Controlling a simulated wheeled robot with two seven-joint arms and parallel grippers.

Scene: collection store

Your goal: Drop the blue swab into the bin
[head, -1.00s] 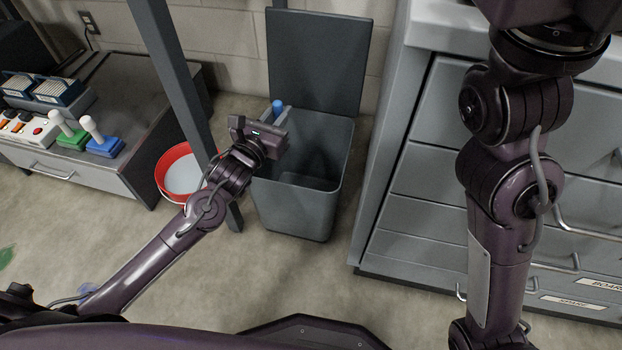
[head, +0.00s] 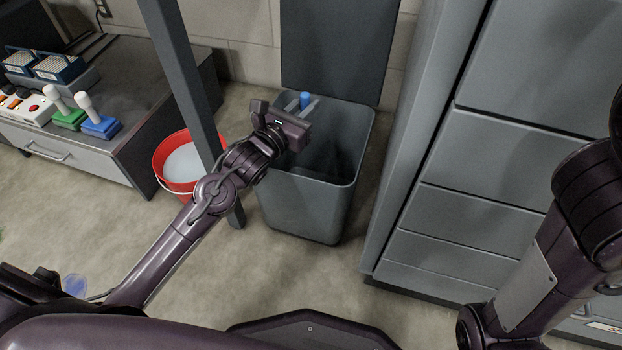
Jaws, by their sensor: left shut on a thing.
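The blue swab (head: 305,99) shows as a small blue tip between the fingers of my left gripper (head: 303,107). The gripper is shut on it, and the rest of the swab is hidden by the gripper. The grey bin (head: 308,206) stands on the floor with its dark lid (head: 338,45) raised at the back. My left gripper is above the bin's opening, towards its left rear side. My right arm comes in at the right edge; its gripper is out of the picture.
A red bucket (head: 176,175) stands left of the bin, behind a dark post (head: 184,84). A low cabinet (head: 97,163) at the left bears blue and green handled items. A grey drawer unit (head: 463,165) stands close on the bin's right.

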